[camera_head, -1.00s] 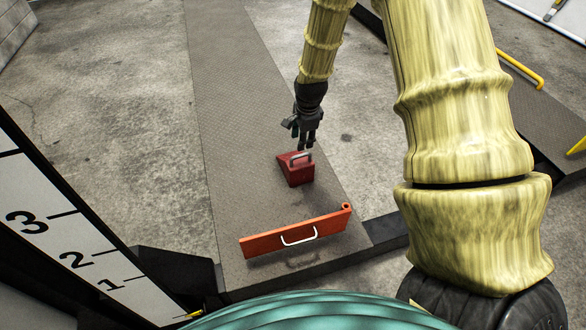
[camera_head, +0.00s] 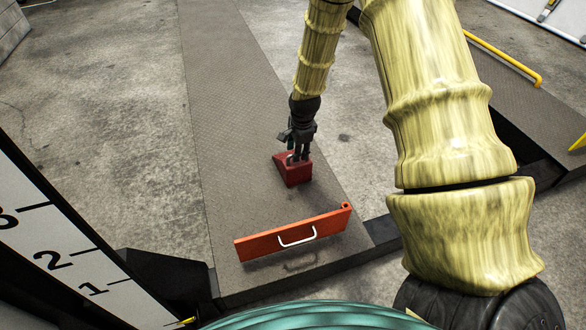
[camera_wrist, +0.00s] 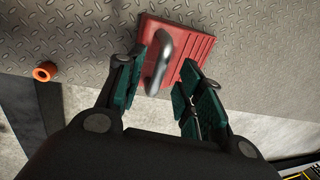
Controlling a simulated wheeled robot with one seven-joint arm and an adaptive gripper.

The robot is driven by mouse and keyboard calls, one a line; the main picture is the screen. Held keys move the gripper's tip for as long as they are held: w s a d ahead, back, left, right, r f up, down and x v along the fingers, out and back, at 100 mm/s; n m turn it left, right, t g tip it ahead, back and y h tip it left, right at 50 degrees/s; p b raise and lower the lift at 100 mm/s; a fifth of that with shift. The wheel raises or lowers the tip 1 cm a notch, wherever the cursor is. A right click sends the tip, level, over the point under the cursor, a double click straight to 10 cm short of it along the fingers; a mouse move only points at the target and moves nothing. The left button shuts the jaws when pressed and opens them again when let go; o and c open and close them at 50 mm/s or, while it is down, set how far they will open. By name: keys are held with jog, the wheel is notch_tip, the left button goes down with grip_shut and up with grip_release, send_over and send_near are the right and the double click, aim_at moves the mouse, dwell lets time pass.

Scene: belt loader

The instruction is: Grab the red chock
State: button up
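The red chock (camera_head: 294,174) is a wedge with a grey loop handle, sitting on the dark plate ramp. In the wrist view the chock (camera_wrist: 195,48) has a ribbed face, and its bent metal handle (camera_wrist: 159,62) rises between my fingers. My gripper (camera_head: 296,154) is right above the chock at the handle. In the wrist view my gripper (camera_wrist: 157,82) has its green-padded fingers apart, one on each side of the handle, with a visible gap on the right. Whether the left finger touches the handle I cannot tell.
An orange flap with a white handle (camera_head: 262,243) stands across the ramp (camera_head: 225,110) in front of the chock. A numbered height board (camera_head: 50,245) is at left. A yellow rail (camera_head: 505,58) and another dark ramp are at right. Concrete floor (camera_head: 110,120) lies open left of the ramp.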

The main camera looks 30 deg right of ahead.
aim_at(292, 173)
jog(key=shift+w+d+f+b, duration=0.1)
jog(key=shift+f+b, duration=0.25)
jog(key=shift+f, duration=0.4)
jog(key=shift+w+d+f+b, duration=0.1)
jog(key=shift+f+b, duration=0.2)
jog(key=shift+f, duration=0.45)
grip_shut()
